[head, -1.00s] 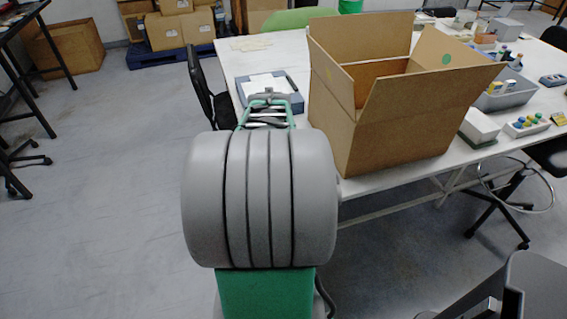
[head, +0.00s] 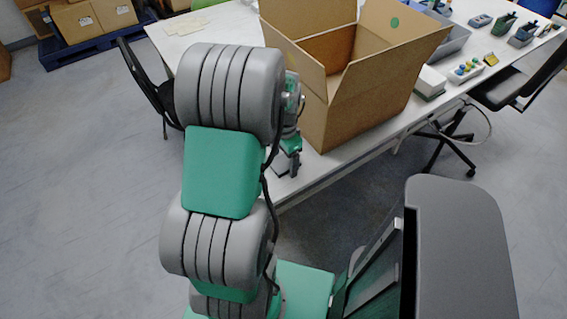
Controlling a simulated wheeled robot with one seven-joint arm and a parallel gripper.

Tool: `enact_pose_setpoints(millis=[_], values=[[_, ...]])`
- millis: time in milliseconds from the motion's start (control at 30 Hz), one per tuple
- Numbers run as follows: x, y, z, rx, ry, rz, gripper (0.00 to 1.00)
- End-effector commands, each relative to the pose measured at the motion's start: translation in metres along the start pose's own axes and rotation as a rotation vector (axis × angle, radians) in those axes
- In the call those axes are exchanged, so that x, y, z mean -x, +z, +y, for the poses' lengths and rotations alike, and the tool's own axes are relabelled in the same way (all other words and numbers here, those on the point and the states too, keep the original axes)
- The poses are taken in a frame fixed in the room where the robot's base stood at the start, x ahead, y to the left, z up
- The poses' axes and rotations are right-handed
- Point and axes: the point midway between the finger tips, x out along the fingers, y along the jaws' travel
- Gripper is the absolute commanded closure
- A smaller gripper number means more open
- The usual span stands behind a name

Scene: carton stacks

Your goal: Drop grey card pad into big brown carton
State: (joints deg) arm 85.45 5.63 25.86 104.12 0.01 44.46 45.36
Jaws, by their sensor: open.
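The big brown carton (head: 345,85) stands on the white table with its flaps up and open. A green round dot marks one flap. My gripper (head: 289,168) is open, at the table's front edge, just left of the carton's near lower corner and outside it. It is small and partly hidden by my arm. I cannot make out the grey card pad. A small dark patch shows beside the fingers, too unclear to name. My arm covers the table area left of the carton.
A grey bin (head: 447,40), a white box (head: 430,82) and a block with coloured knobs (head: 466,70) lie right of the carton. Black chairs (head: 145,85) stand left and right. Cartons on a blue pallet (head: 95,42) are behind.

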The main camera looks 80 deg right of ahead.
Motion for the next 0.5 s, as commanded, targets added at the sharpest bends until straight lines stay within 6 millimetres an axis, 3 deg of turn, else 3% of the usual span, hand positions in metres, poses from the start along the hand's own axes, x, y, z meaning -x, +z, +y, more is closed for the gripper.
enact_pose_setpoints(millis=[200,500], values=[[-0.0013,0.0006,-0.0008,0.003,-0.001,0.001,0.21],[-0.0010,0.0013,-0.0013,0.005,-0.001,0.001,0.45]])
